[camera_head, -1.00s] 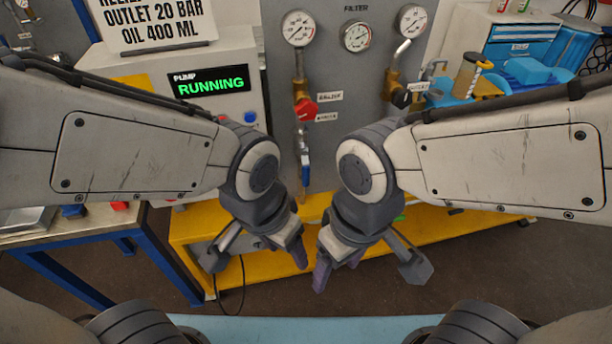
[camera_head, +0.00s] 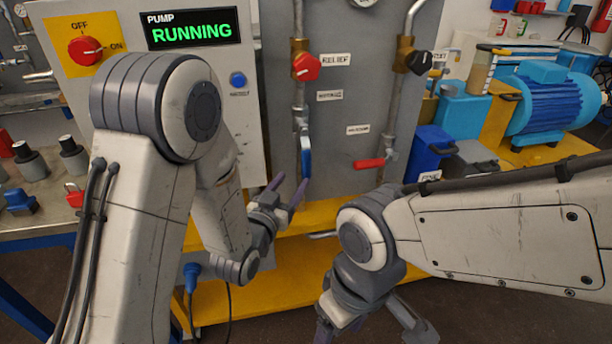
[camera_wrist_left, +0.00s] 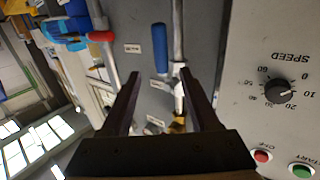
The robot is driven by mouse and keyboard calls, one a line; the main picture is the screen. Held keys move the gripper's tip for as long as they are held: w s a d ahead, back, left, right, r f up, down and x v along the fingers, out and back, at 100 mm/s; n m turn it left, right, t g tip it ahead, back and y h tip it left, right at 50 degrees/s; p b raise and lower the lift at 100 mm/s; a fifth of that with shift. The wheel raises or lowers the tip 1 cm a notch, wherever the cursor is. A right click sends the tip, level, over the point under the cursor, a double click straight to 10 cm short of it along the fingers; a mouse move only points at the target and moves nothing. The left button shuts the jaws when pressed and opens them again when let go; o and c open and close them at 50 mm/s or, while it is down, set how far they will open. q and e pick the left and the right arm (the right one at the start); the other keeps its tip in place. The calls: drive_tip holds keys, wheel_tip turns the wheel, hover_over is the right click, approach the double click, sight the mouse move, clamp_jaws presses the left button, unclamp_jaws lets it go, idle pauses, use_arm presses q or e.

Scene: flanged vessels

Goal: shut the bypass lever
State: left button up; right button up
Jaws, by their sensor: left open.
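Two levers show on the grey panel, and their small labels are too blurred to tell surely which is the bypass. The blue lever (camera_head: 306,156) hangs straight down, in line with its vertical pipe. The red lever (camera_head: 369,163) lies level, pointing left from its pipe. My left gripper (camera_head: 287,188) is open and empty, just below and left of the blue lever. In the left wrist view, the blue lever (camera_wrist_left: 160,48) shows beyond the open fingers (camera_wrist_left: 160,74), and the red lever (camera_wrist_left: 101,36) is farther left. My right gripper is low, partly cut off by the frame's bottom.
A red relief knob (camera_head: 306,67) and a black knob (camera_head: 421,62) sit above the levers. The pump box (camera_head: 205,80) with its lit display stands left. A yellow base (camera_head: 290,285) runs below. A blue motor (camera_head: 553,98) is at right.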

sight(304, 162)
use_arm(q)
drive_tip(key=p+x, duration=0.1)
drive_tip(key=x, duration=0.9)
drive_tip(key=shift+w+r, duration=0.2)
drive_tip(key=shift+w, duration=0.05)
clamp_jaws()
idle(1.1)
